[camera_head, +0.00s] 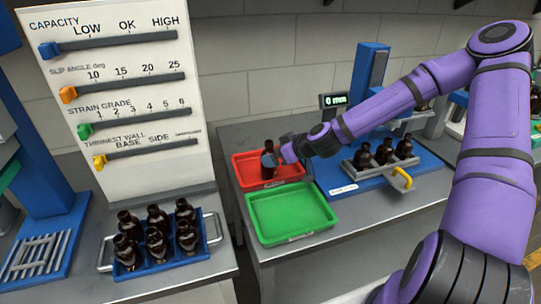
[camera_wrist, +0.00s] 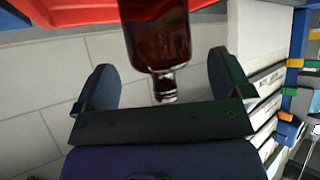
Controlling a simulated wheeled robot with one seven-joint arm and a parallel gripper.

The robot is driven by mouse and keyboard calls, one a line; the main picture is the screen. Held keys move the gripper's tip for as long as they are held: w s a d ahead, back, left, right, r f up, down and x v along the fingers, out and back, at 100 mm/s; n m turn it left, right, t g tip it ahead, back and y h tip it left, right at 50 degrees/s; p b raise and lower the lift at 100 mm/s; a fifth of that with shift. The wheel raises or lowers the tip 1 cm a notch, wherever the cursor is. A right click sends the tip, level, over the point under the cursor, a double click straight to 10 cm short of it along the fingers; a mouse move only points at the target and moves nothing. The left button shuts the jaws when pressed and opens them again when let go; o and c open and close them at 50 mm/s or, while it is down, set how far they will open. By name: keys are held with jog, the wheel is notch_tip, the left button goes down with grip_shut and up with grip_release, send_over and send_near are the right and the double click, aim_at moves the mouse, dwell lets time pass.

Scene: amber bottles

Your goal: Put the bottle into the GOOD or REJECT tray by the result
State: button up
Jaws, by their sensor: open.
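An amber bottle (camera_head: 268,168) stands in the red tray (camera_head: 240,174), partly hidden by my gripper (camera_head: 276,158). In the wrist view the bottle (camera_wrist: 157,35) lies between my two open fingers (camera_wrist: 163,85), with clear gaps on both sides of its neck. The red tray's edge (camera_wrist: 75,15) shows at the upper left there. The green tray (camera_head: 290,214) is empty, in front of the red one. Its front label is too small to read. The measuring board (camera_head: 125,100) has blue, orange, green and yellow sliders, all towards the left ends of their scales.
A blue rack (camera_head: 130,268) with several amber bottles stands on the left bench. Behind the trays at right, a blue station (camera_head: 345,190) holds 3 bottles in a grey holder (camera_head: 362,171), with a yellow handle (camera_head: 401,178) and a small lit display (camera_head: 333,100).

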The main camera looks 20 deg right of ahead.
jog(key=s+d+r+g+h, duration=0.2)
jog(key=s, duration=0.4)
jog(key=s+d+r+g+h, duration=0.2)
jog(key=s+r+g, duration=0.1)
jog(key=s, duration=0.3)
jog(key=s+d+r+m+t+h, duration=0.1)
jog(key=s+r+m, duration=0.6)
jog(key=s+r, duration=1.5)
notch_tip(320, 180, up, 3)
jog(key=shift+d+r+h, duration=0.1)
jog(key=shift+d+h, duration=0.15)
jog(key=shift+h, duration=0.65)
jog(key=shift+w, duration=0.1)
